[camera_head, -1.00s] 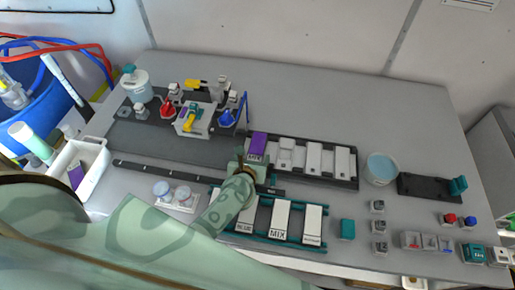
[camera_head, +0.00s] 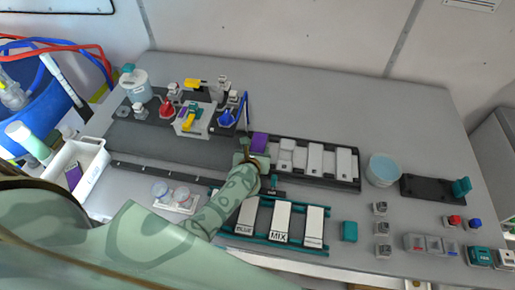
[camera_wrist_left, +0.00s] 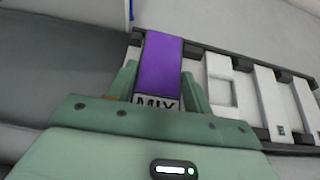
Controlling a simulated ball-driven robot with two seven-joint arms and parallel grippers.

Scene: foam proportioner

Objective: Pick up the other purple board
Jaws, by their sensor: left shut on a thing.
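A purple board (camera_head: 259,142) with a white end marked MIX sits at the left end of the black rack (camera_head: 330,183). My left gripper (camera_head: 252,160) reaches it from the front. In the left wrist view the purple board (camera_wrist_left: 161,62) lies between the two green fingers of my left gripper (camera_wrist_left: 164,92), which is shut on it around its MIX end. Another purple board (camera_head: 73,176) lies in the white bin (camera_head: 92,150) at the left. My right gripper is not in view.
White boards (camera_head: 315,158) fill the rest of the black rack. A teal-railed rack (camera_head: 262,237) with white boards, one marked MIX, is in front. A blue-topped tub (camera_head: 383,168) stands to the right. Valves and a jar (camera_head: 136,86) stand at the back left.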

